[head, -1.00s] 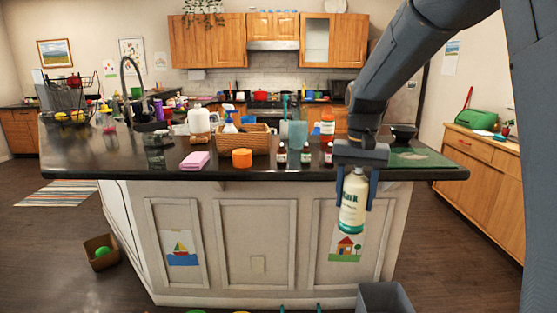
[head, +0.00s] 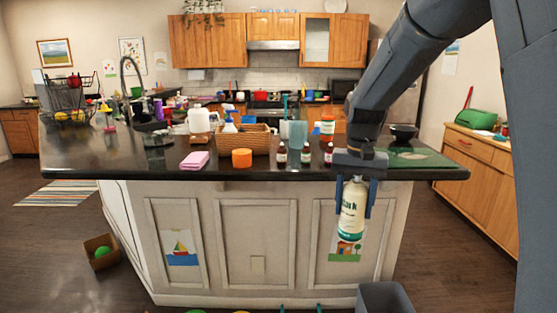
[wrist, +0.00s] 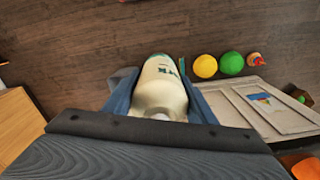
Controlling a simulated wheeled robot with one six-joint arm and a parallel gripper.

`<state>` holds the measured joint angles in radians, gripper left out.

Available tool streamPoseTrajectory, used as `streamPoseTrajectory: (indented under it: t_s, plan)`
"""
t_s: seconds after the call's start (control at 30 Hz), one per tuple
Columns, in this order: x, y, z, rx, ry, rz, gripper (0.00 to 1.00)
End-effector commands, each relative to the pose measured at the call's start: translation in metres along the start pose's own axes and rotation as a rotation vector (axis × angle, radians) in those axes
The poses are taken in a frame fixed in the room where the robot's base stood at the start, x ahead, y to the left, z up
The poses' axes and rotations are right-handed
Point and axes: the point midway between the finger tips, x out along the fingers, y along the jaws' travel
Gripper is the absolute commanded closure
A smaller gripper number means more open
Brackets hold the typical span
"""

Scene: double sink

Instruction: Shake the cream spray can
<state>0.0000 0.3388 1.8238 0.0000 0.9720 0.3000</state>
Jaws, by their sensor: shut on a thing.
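The cream spray can (head: 350,213) is held upright, with a slight tilt, in front of the island's right panel. It has a cream body with dark green lettering and a green band near its base. My gripper (head: 353,200) points down and is shut on the can, one finger on each side. The can's top is hidden under the gripper in the head view. In the wrist view the can (wrist: 160,90) sits between my fingers, with part of its lettering visible and its base pointing away from the camera.
The island's dark countertop (head: 120,168) is just behind and above the can. A grey bin (head: 385,297) stands on the floor below right.

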Motion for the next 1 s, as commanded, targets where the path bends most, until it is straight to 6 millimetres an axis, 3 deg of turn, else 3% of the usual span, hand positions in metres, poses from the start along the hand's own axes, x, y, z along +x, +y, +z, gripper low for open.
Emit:
streamPoseTrajectory:
  t_s: [0.03,0.07,0.2,0.3,0.53,0.57,0.7,0.73,0.8,0.83,0.9,1.0]
  plan:
    - [-0.019,0.000,-0.001,0.000,0.003,-0.001,0.87]
    - [-0.018,0.000,0.000,0.000,-0.004,0.001,0.87]
    - [0.082,0.002,0.006,0.000,-0.024,0.007,0.87]
    - [0.118,0.001,0.003,0.000,-0.011,0.003,0.87]
    - [0.114,0.000,0.001,0.000,-0.005,0.002,0.87]
    - [0.107,0.000,0.000,0.000,-0.001,0.000,0.87]
    - [0.009,-0.001,-0.003,0.000,0.012,-0.004,0.87]
    - [-0.008,-0.001,-0.002,0.000,0.009,-0.003,0.87]
    - [-0.019,0.000,0.000,0.000,-0.004,0.001,0.87]
    - [-0.005,0.001,0.002,0.000,-0.013,0.004,0.87]
    - [0.055,0.002,0.006,0.000,-0.026,0.008,0.87]
    - [0.111,0.001,0.004,0.000,-0.017,0.005,0.87]
